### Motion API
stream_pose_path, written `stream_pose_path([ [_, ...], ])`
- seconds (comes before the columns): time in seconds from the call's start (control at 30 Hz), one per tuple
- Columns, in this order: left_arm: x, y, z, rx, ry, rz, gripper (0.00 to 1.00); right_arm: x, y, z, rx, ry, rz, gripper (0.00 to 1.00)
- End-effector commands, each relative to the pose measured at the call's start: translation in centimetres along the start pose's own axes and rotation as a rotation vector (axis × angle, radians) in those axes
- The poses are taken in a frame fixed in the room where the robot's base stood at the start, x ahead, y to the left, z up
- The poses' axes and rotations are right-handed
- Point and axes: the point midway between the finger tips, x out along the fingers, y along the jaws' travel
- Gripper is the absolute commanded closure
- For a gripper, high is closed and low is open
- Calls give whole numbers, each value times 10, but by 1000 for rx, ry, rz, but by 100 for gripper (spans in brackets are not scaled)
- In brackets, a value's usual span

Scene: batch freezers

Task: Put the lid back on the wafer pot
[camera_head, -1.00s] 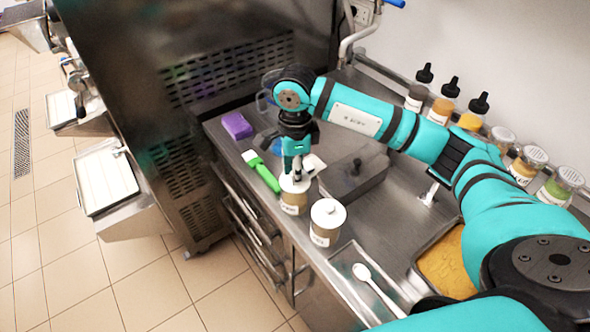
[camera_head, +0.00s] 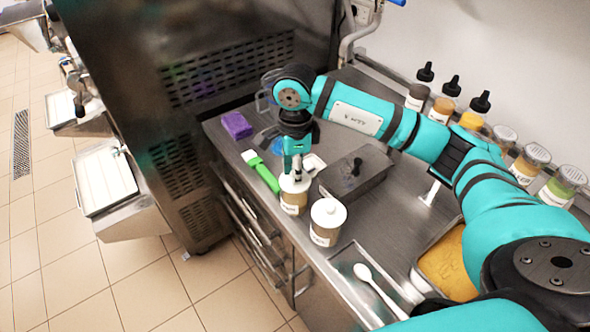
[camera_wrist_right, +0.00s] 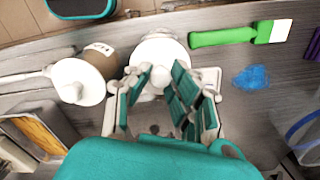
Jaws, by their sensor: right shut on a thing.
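A small pot (camera_head: 293,204) with a tan body and pale label stands near the front edge of the steel counter. A white lid (camera_head: 294,184) is at its mouth and looks level; whether it is fully seated cannot be told. My right gripper (camera_head: 297,171) points down from above and is shut on the lid's top. In the right wrist view the lid (camera_wrist_right: 160,52) shows beyond the fingers and hides most of its pot. A similar pot (camera_head: 322,236) with a white knobbed lid (camera_head: 328,212) stands just to the right. The labels are too small to read. My left gripper is out of view.
A green-handled brush or scraper (camera_head: 262,173) and a purple block (camera_head: 237,125) lie left of the pots. A grey lidded box (camera_head: 352,176) stands behind right. A white spoon (camera_head: 376,288) lies in a tray at front. Bottles and shakers line the wall.

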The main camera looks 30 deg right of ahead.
Motion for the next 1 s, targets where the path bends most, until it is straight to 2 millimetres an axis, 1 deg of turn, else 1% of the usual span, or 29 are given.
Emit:
stream_pose_path([
  [0.4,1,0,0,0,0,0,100,0,0,0,0,0,0,94],
  [0.43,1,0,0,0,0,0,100,0,0,0,0,0,0,76],
  [0.6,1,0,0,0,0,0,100,0,0,0,0,0,0,54],
  [0.8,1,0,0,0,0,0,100,0,0,0,0,0,0,53],
  [0.97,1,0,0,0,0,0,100,0,0,0,0,1,0,32],
  [1.0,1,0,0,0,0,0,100,0,0,0,0,0,0,30],
])
